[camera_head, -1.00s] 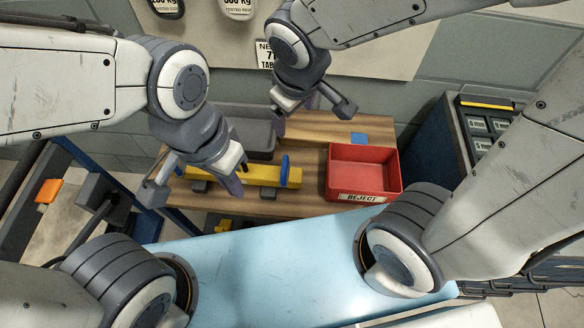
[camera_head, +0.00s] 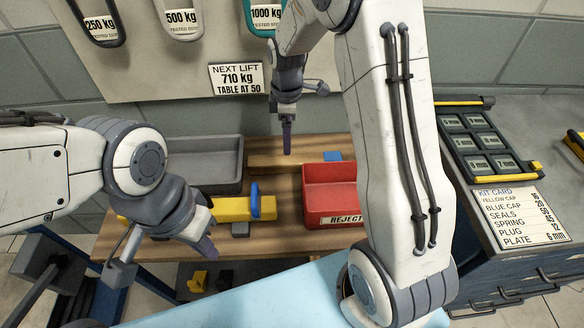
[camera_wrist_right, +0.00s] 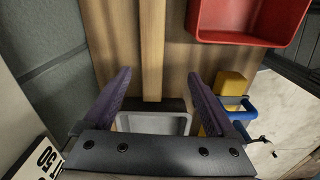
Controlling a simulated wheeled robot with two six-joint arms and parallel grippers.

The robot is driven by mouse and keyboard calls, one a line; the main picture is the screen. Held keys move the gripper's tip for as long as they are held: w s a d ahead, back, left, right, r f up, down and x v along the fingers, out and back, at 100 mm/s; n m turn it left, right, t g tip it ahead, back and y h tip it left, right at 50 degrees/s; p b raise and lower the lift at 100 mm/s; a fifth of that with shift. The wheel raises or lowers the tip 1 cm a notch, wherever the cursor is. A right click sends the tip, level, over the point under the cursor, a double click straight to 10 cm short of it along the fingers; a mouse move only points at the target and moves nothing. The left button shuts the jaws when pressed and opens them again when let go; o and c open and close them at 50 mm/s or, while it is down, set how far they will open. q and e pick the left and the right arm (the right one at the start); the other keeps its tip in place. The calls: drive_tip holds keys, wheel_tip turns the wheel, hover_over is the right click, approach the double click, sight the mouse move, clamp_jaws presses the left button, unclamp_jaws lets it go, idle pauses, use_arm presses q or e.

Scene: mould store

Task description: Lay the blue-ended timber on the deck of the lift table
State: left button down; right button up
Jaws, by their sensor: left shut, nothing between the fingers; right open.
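The timber (camera_head: 262,160) lies left to right along the back of a wooden tabletop (camera_head: 282,215). Its blue end (camera_head: 332,155) shows just behind the red bin. In the right wrist view the timber (camera_wrist_right: 152,45) runs up the picture between my right fingers, and its blue end is out of frame. My right gripper (camera_head: 287,140) is open, pointing down over the timber, apparently not gripping it; it shows in the wrist view too (camera_wrist_right: 160,95). My left gripper (camera_head: 207,244) is shut and empty, in front of the yellow block. I cannot tell whether this tabletop is the lift table's deck.
A red REJECT bin (camera_head: 330,206) stands right of my right gripper. A grey tray (camera_head: 205,180) is at the back left, with a yellow block with a blue loop (camera_head: 230,208) before it. A cabinet (camera_head: 520,265) stands at the right. The wall behind bears signs and hung shackles.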

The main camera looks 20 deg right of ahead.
sight(294, 159)
drive_tip(key=shift+n, duration=0.3)
drive_tip(key=d+f, duration=0.1)
drive_tip(key=w+d+f, duration=0.1)
drive_tip(key=f, duration=0.1)
drive_tip(key=shift+w+d, duration=0.2)
drive_tip(key=shift+d, duration=0.15)
wheel_tip(294, 159, down, 4)
drive_tip(key=shift+f, duration=0.2)
drive_tip(key=shift+s+a+f, duration=0.1)
drive_tip(key=shift+f, duration=1.3)
drive_tip(key=shift+s+a+f, duration=0.1)
drive_tip(key=shift+f, duration=1.25)
drive_tip(key=shift+c, duration=0.3)
clamp_jaws()
